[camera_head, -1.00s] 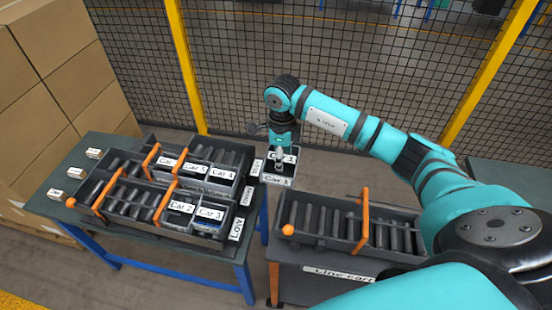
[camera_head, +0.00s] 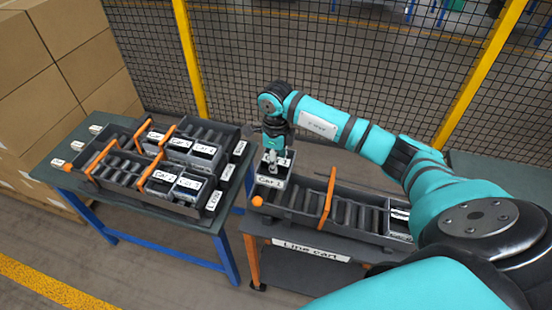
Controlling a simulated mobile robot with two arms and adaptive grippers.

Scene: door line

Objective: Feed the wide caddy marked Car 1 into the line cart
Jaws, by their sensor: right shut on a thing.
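My right gripper (camera_head: 271,162) points down and is shut on a small grey caddy (camera_head: 269,184) with white Car 1 labels. The gripper's fingers partly cover the caddy. The caddy is at the left end of the line cart (camera_head: 312,251), by the orange ball on the corner of its roller tray (camera_head: 290,215). I cannot tell whether it touches the rollers. An orange bar (camera_head: 327,200) crosses the tray to the right of the caddy. My left gripper is not in view.
A table (camera_head: 190,217) at the left carries roller lanes (camera_head: 122,167) with several labelled caddies (camera_head: 172,187) and orange bars. Stacked cartons (camera_head: 62,60) stand at the far left. A mesh fence (camera_head: 330,75) with yellow posts runs behind. My arm partly hides the cart's right end.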

